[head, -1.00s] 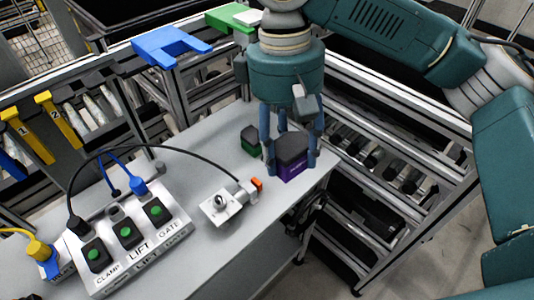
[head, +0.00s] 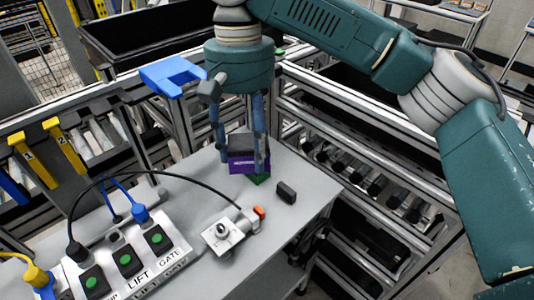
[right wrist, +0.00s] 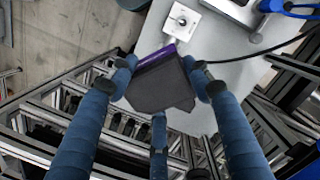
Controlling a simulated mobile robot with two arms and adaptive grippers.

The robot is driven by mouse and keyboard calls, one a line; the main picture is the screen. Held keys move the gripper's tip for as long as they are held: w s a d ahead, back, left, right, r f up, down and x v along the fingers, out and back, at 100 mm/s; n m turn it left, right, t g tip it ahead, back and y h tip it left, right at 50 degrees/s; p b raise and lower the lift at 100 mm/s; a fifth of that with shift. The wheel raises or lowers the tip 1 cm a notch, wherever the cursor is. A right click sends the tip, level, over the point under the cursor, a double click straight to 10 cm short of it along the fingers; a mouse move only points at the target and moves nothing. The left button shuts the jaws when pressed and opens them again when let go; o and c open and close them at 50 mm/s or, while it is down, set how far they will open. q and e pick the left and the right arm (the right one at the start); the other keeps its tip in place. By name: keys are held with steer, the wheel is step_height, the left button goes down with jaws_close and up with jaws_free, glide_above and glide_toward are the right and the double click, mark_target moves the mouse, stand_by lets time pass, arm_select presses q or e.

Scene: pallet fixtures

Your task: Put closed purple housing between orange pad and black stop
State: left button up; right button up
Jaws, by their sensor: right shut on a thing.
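The purple housing (head: 241,163) has a dark lid on top that looks closed. My right gripper (head: 243,158) is shut on it and holds it, seemingly above the table. The right wrist view shows the fingers (right wrist: 160,80) around the dark lid (right wrist: 158,92), with a purple edge (right wrist: 155,59). The orange pad (head: 259,212) is on the tip of the clamp fixture (head: 223,232). The black stop (head: 287,192) stands on the table right of and behind the pad, with a gap between them. The housing is up and left of that gap. My left gripper is not in view.
A green block (head: 259,180) is mostly hidden behind or below the purple housing. A button box (head: 130,262) with cables stands at the left front. The table (head: 300,215) ends at the right, beside a metal roller rack (head: 365,185).

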steer(key=shift+d+f+n, duration=0.1)
steer(key=shift+f+n, duration=0.5)
steer(key=shift+n, duration=0.2)
steer(key=s+d+f+n, duration=0.1)
steer(key=d+f+n, duration=0.1)
steer(key=f+n, duration=0.2)
steer(key=s+d+f+n+t+h, duration=0.1)
steer(key=f+n, duration=0.3)
steer(key=n, duration=0.7)
steer(key=shift+s+d+f, duration=0.4)
steer(key=shift+d, duration=0.35)
